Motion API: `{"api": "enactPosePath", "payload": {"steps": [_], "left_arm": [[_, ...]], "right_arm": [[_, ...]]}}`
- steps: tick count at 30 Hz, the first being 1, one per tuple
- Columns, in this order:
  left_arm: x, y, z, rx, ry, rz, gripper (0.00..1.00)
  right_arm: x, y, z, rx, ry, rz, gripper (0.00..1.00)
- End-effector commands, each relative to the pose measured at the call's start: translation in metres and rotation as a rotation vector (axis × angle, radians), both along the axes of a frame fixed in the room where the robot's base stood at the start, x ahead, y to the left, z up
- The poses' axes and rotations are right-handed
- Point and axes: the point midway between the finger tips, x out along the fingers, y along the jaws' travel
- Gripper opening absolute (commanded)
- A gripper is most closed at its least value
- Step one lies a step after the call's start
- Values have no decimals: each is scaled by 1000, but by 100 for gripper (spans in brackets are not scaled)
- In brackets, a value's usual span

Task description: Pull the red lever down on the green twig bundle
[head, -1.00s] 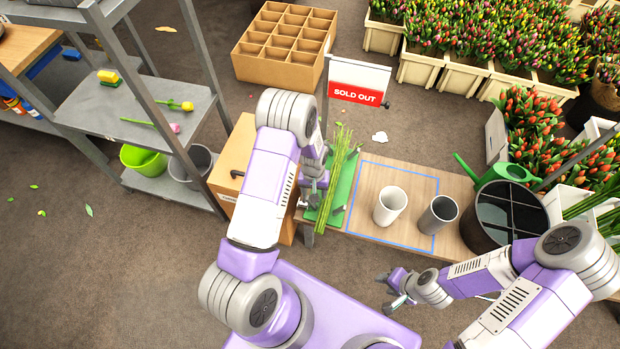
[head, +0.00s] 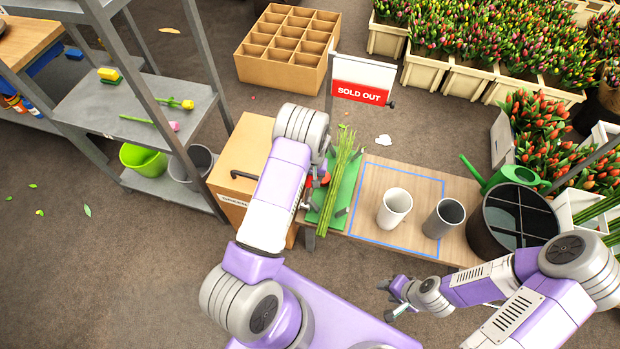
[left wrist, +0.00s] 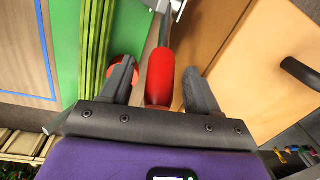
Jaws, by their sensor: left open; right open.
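The green twig bundle (head: 341,176) lies along a green board (head: 354,190) at the left end of the wooden bench; it also shows in the left wrist view (left wrist: 97,45). The red lever (left wrist: 160,78) stands between the two fingers of my left gripper (left wrist: 165,85), which are apart on either side of it. In the head view my left arm mostly hides the lever, with a bit of red (head: 325,179) showing beside the bundle. A round red part (left wrist: 122,68) is partly hidden behind one finger. My right gripper (head: 390,300) is open and empty in front of the bench.
A white cup (head: 394,208) and a grey cup (head: 443,218) stand on the bench (head: 405,172). A wooden cabinet (head: 240,165) adjoins it at left. A sold-out sign (head: 362,80) rises behind. A dark round bin (head: 512,222) and a green watering can (head: 505,176) stand at right.

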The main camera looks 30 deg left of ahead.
Motion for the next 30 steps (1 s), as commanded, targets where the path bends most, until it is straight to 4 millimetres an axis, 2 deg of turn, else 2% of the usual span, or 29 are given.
{"api": "enactPosePath", "payload": {"steps": [6,18,25,30], "left_arm": [[0,0,0,-1,-1,0,60],[0,0,0,0,-1,-1,0],[1,-1,1,1,-5,-2,0],[7,-9,3,9,-40,-19,0]], "right_arm": [[0,0,0,0,0,0,43],[0,0,0,0,0,0,43],[0,0,0,0,0,0,43],[0,0,0,0,0,0,43]]}}
